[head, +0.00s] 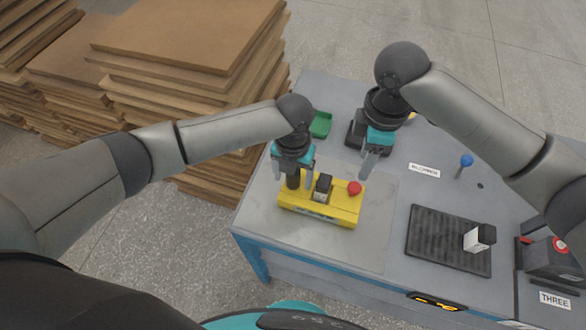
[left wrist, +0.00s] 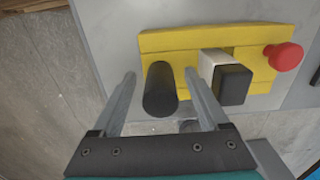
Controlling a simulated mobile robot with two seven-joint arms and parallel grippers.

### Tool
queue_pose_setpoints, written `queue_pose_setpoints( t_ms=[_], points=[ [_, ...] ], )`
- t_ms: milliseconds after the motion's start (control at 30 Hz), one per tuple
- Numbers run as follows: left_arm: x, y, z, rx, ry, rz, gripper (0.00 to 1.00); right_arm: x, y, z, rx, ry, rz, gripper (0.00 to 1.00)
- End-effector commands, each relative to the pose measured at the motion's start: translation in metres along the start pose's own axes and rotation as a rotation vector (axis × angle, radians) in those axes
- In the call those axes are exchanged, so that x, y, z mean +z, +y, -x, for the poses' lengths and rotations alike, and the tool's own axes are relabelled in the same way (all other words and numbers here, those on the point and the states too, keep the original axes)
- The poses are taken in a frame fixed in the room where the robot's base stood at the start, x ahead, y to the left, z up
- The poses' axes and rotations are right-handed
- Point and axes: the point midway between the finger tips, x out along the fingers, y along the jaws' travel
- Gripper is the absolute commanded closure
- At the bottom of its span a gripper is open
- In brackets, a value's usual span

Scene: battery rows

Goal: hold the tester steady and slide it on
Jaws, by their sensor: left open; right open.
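The yellow tester (head: 322,212) lies on a pale mat (head: 372,240) near the table's left edge. It has a black upright grip (left wrist: 160,90), a red button (head: 354,188) and a block with a black top (head: 324,184) seated in its middle. In the left wrist view the block's white side (left wrist: 212,62) shows. My left gripper (head: 294,184) is over the tester's left end. Its open fingers stand on either side of the black grip, with gaps visible. My right gripper (head: 369,164) is open and empty above the table, behind the tester.
A dark ribbed tray (head: 430,240) to the right holds a white and black block (head: 478,238). A blue-knobbed lever (head: 466,160), a green bin (head: 320,124) and a red-buttoned box (head: 552,258) stand around. Stacked boards (head: 180,90) lie beyond the table's left side.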

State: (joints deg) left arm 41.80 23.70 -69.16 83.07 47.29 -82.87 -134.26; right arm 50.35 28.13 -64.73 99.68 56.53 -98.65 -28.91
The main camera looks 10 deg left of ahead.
Motion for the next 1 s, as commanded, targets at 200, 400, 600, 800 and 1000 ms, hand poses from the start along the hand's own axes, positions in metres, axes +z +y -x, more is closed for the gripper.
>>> queue_pose_setpoints(
  t_ms=[200,400,600,800,1000],
  points=[
    [-0.0001,-0.0004,-0.0005,-0.001,0.000,-0.001,0.23,0.0000,0.0000,0.0000,0.000,0.000,0.000,0.50],
    [-0.0001,-0.0005,-0.0003,-0.001,0.000,0.000,0.43,0.0000,0.0000,0.0000,0.000,0.000,0.000,0.50],
    [-0.0001,-0.0004,-0.0001,-0.001,0.000,0.000,0.65,0.0000,0.0000,0.0000,0.000,0.000,0.000,0.50],
    [0.0000,-0.0004,0.0000,-0.001,0.000,0.000,0.88,0.0000,0.0000,0.0000,0.000,0.000,0.000,0.50],
    [0.0001,-0.0003,0.0001,-0.001,0.000,0.000,1.00,0.0000,0.0000,0.0000,0.000,0.000,0.000,0.50]
  ],
)
